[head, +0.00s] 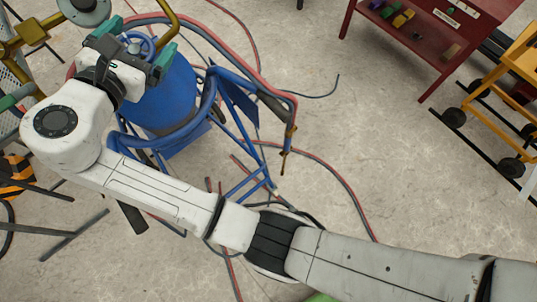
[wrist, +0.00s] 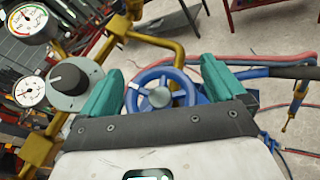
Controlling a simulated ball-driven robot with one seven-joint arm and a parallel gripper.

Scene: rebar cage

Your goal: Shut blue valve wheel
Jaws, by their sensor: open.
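The blue valve wheel (wrist: 160,97) is a spoked ring with a grey hub, in the middle of the wrist view. In the head view the wheel (head: 134,46) shows partly, above the blue cylinder (head: 165,97). My gripper (wrist: 160,68) is open, with one teal finger on each side of the wheel. In the head view my gripper (head: 146,35) is over the cylinder's top. A gap shows between each finger and the rim in the wrist view; I cannot tell the depth between them. The wheel's lower edge is close to or behind the gripper's dark front plate.
Brass pipes (wrist: 165,45) run behind and left of the wheel. A grey regulator with a black knob (wrist: 70,78) sits close to the left finger, with two gauges beyond. Red and blue hoses (head: 250,85) drape right of the cylinder. A red cabinet (head: 430,35) stands farther right, past clear floor.

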